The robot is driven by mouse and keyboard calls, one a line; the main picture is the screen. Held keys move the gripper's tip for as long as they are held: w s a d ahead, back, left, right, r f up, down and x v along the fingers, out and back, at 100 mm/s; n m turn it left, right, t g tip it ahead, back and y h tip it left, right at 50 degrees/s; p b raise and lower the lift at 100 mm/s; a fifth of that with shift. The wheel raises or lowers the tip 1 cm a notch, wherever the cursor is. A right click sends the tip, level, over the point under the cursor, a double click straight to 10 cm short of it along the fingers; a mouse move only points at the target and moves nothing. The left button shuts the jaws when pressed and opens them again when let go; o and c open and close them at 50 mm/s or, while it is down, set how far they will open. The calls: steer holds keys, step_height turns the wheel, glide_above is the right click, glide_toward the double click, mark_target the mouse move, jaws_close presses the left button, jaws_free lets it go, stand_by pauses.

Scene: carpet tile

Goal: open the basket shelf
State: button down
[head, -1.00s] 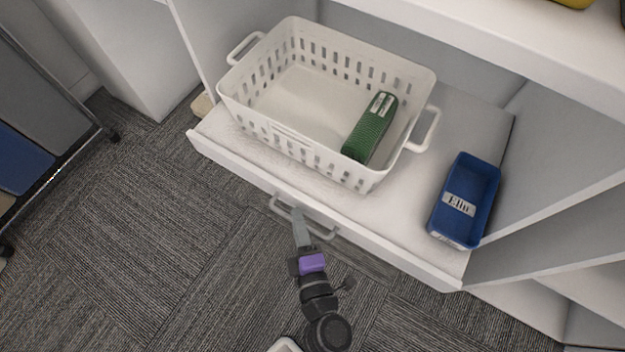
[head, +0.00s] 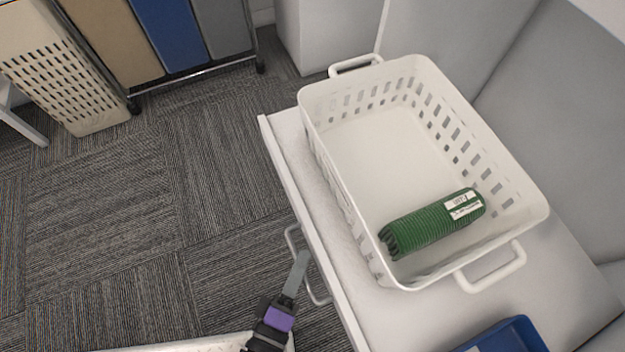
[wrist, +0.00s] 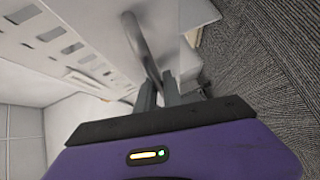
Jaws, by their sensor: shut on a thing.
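The basket shelf (head: 310,185) is a white pull-out board with a grey bar handle (head: 317,290) on its front. The shelf stands out from the white cabinet. My gripper (head: 301,262) is shut on the handle; in the wrist view both fingers (wrist: 159,92) are at the handle bar (wrist: 141,45). A white slotted basket (head: 335,185) with two side handles stands on the shelf. A dark green ribbed item (head: 430,225) with white labels lies inside it. A blue bin (head: 510,338) on the shelf is cut off at the bottom of the head view.
Striped grey carpet (head: 215,175) is clear left of the shelf front. A rack (head: 195,72) with brown, blue and grey panels and a cream slotted bin (head: 70,90) stand farther left. A white cabinet (head: 320,35) stands behind.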

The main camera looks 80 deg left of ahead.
steer(key=shift+s+d, duration=0.1)
stand_by(0.3)
steer(key=c, duration=1.8)
jaws_free()
steer(key=shift+o, duration=0.2)
steer(key=p+v, duration=0.1)
steer(key=v, duration=0.6)
steer(key=shift+s+d+p, duration=0.2)
steer(key=shift+d+p, duration=0.1)
steer(key=shift+d, duration=0.05)
